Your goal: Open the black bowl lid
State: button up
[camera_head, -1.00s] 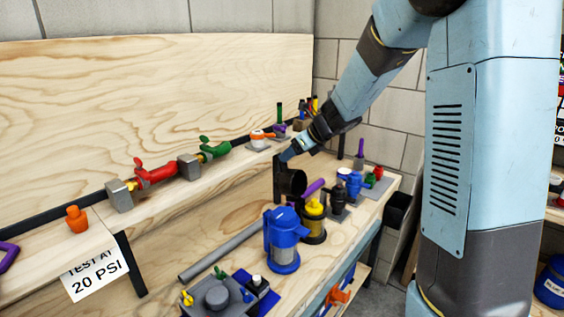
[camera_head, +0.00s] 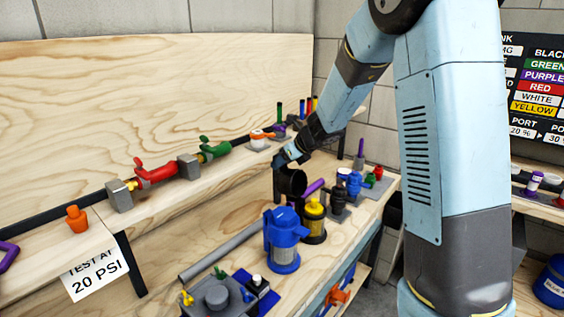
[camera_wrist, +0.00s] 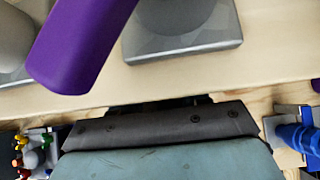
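A black, open-ended cylinder (camera_head: 293,182) lies on its side under the upper shelf's far end in the head view; I cannot tell whether it belongs to the black bowl. A black upright fitting (camera_head: 338,200) stands on a grey plate to its right. No lid can be made out clearly on either. My gripper (camera_head: 284,158) is just above and left of the black cylinder, beside the shelf edge. Its fingers are too small and dark there to read, and I cannot tell if it touches anything. The wrist view shows no clear fingertips.
A blue canister (camera_head: 283,240) and a yellow canister (camera_head: 313,220) stand on the lower bench, near a grey pipe (camera_head: 222,254). Red and green valves (camera_head: 156,173) line the upper shelf. A purple bar (camera_wrist: 80,45) and grey block (camera_wrist: 183,45) fill the upper wrist view.

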aim_at(285, 169)
grip_shut()
jog(key=shift+r, duration=0.1)
jog(key=shift+s+d+r, duration=0.2)
jog(key=shift+s+d, duration=0.1)
jog(key=shift+d, duration=0.15)
jog(key=shift+s+d+r, duration=0.25)
jog(key=shift+s+d, duration=0.5)
jog(key=shift+s+d+r, duration=0.2)
jog(key=shift+s+d, duration=0.5)
jog(key=shift+s, duration=0.05)
jog(key=shift+o, duration=1.7)
grip_release()
jog(key=v, duration=1.3)
jog(key=shift+s+r, duration=0.2)
jog(key=shift+r, duration=0.05)
jog(key=shift+d, duration=0.15)
